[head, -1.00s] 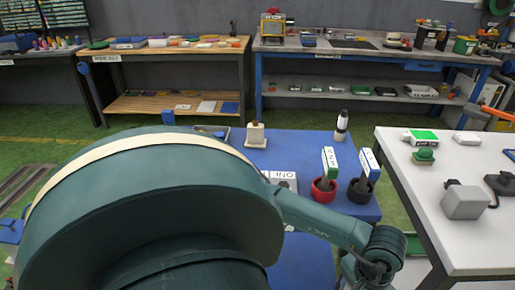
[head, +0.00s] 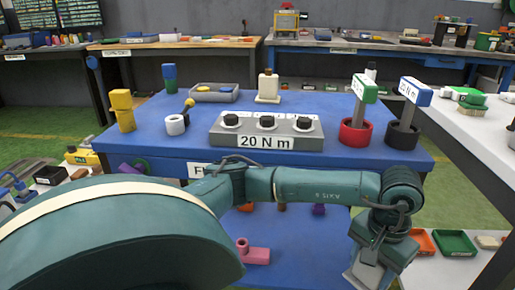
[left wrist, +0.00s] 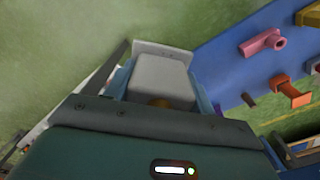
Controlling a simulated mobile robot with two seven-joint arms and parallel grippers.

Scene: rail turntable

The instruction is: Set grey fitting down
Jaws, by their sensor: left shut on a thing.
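My left gripper (head: 368,268) hangs at the lower right of the head view, in front of the blue table's right side. It is shut on the grey fitting (left wrist: 162,76), a blocky grey piece with a flat pale flange, held between the fingers in the left wrist view. In the head view the fitting (head: 362,277) shows only partly below the gripper. It appears held in the air; whether it touches anything is not clear. My right gripper is not in view.
The blue table (head: 190,145) carries a grey "20 N m" block (head: 266,133), a red cup (head: 354,132) and a black cup (head: 402,136). A pink fitting (head: 253,253) lies on a lower blue surface. Green (head: 455,243) and orange (head: 420,242) trays are at lower right.

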